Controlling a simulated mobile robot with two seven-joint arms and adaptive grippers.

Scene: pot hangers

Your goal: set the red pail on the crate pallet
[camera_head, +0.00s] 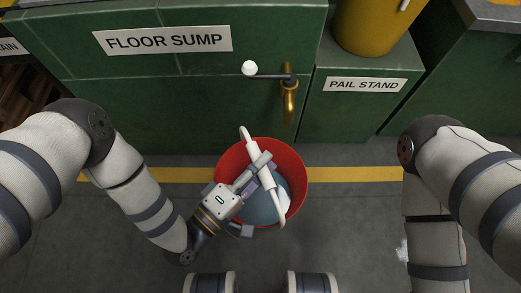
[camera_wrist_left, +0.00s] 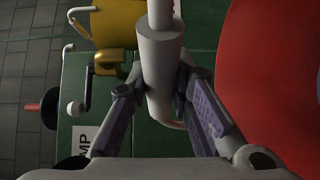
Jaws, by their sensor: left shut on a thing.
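The red pail (camera_head: 230,163) is below the floor sump cabinet in the head view, with grey-blue contents inside. Its white grip (camera_head: 250,146) slants across the pail's mouth. My left gripper (camera_head: 263,173) is shut on this grip, above the pail's opening. In the left wrist view the grip (camera_wrist_left: 160,55) sits between both fingers, and the red pail (camera_wrist_left: 275,65) fills the right side. I cannot tell whether the pail touches the floor. Brown wooden slats (camera_head: 22,88), perhaps the crate pallet, show partly at the far left edge. My right gripper is out of view.
The green floor sump cabinet (camera_head: 190,75) has a brass tap (camera_head: 289,95) and a lever with a white knob (camera_head: 250,68) jutting out. A yellow pail (camera_head: 370,25) stands on the pail stand (camera_head: 350,115). A yellow line (camera_head: 350,174) crosses the clear grey floor.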

